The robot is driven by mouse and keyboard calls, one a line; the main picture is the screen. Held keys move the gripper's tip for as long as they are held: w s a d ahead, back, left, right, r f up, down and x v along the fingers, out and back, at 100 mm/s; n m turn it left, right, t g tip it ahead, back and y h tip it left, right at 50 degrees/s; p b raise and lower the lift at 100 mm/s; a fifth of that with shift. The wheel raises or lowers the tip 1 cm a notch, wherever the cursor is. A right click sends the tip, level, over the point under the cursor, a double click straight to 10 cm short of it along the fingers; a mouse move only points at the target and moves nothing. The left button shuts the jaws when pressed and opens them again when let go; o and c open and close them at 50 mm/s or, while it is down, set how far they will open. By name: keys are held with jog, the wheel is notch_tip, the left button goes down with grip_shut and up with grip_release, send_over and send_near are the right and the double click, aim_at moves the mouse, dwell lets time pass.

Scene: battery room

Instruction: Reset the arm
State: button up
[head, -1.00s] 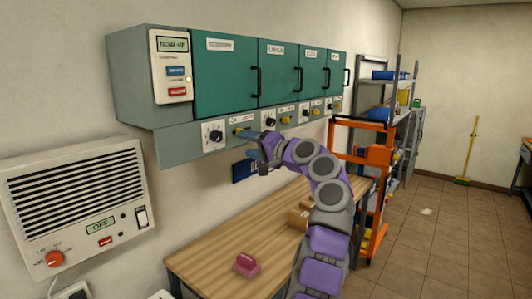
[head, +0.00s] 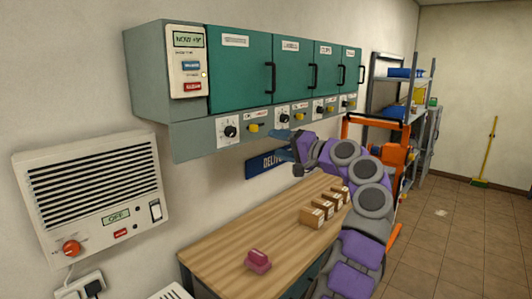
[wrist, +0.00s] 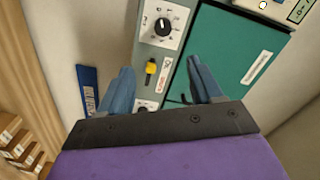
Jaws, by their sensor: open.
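My purple and grey arm reaches up from the lower right in the head view, over the table. My gripper (head: 282,146) is at its end, just below the control panel of the teal wall cabinets (head: 240,77). In the wrist view my gripper (wrist: 160,85) shows two blue fingers spread apart with nothing between them. Beyond the fingers, apart from them, are a black knob (wrist: 162,25) and a yellow switch (wrist: 151,69) on the grey panel.
A wooden table (head: 222,252) carries a pink object (head: 258,261) and several small cardboard boxes (head: 312,218). A blue sign (head: 259,164) hangs behind my gripper. An orange frame (head: 394,157) and shelves stand behind. A white heater unit (head: 90,185) is at left. Open tiled floor lies right.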

jog(key=s+a+f+n+g+y, duration=0.1)
jog(key=s+a+f+g, duration=0.1)
jog(key=s+a+g, duration=0.65)
jog(key=s+a+f+n+g+h, duration=0.1)
jog(key=s+a+f+n+h, duration=0.2)
jog(key=s, duration=0.5)
jog(key=s+a+f+g+h, duration=0.1)
jog(key=s+a+f+g, duration=0.2)
jog(key=s, duration=0.6)
jog(key=s+d+f+h, duration=0.3)
jog(key=s+d+f, duration=0.3)
jog(key=s+f, duration=0.2)
jog(key=s+d+f+g+h, duration=0.1)
jog(key=s+d+f+h, duration=0.2)
jog(key=s, duration=0.9)
jog(key=s+d+f+g+h, duration=0.1)
jog(key=s+d+f+h, duration=0.3)
jog(key=s+d+f, duration=0.6)
notch_tip(320, 180, down, 3)
jog(key=shift+s+r, duration=0.1)
jog(key=shift+s, duration=0.5)
jog(key=shift+c, duration=0.3)
